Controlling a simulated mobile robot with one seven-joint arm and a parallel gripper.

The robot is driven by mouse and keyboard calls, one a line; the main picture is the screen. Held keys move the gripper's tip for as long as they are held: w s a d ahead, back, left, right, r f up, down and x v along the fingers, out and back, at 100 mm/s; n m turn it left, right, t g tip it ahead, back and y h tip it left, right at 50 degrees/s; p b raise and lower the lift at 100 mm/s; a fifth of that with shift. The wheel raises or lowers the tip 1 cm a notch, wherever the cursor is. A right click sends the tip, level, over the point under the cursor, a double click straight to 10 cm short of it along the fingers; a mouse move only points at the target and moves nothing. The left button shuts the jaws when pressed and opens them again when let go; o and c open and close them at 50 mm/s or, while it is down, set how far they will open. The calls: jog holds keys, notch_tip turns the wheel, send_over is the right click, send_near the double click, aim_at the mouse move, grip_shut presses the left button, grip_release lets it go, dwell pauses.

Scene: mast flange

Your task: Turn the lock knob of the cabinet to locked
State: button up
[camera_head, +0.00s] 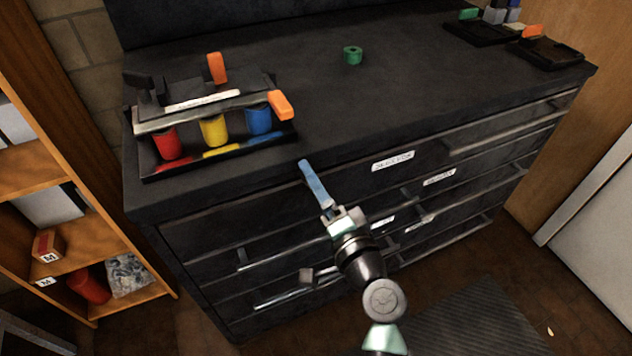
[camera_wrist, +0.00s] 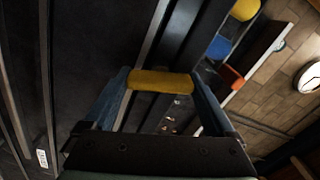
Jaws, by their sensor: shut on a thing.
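The black cabinet (camera_head: 330,125) fills the middle of the head view, with drawer fronts, bar handles and white labels. My gripper (camera_head: 305,166) reaches its front near the upper left, just below the top edge. In the wrist view my gripper (camera_wrist: 160,80) has its blue fingers on both ends of a yellow bar (camera_wrist: 160,81). The bar appears to be the lock knob and lies crosswise between the fingertips, gripped. In the head view the knob is hidden by the fingers. No lock markings are readable.
A black rack (camera_head: 215,162) with red, yellow and blue cylinders and orange handles stands on the cabinet top, left of my gripper. A green ring (camera_head: 352,55) lies farther back. Black trays (camera_head: 545,54) sit at the far right. A wooden shelf (camera_head: 60,150) stands at left.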

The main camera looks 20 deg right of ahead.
jog(key=m, duration=0.3)
jog(key=shift+f+m+p, duration=0.1)
jog(key=shift+m+p, duration=0.2)
jog(key=shift+p, duration=0.1)
dwell(0.4)
jog(key=o, duration=1.1)
jog(key=shift+c, duration=0.2)
jog(key=s, duration=1.3)
jog(key=shift+d+b, duration=0.3)
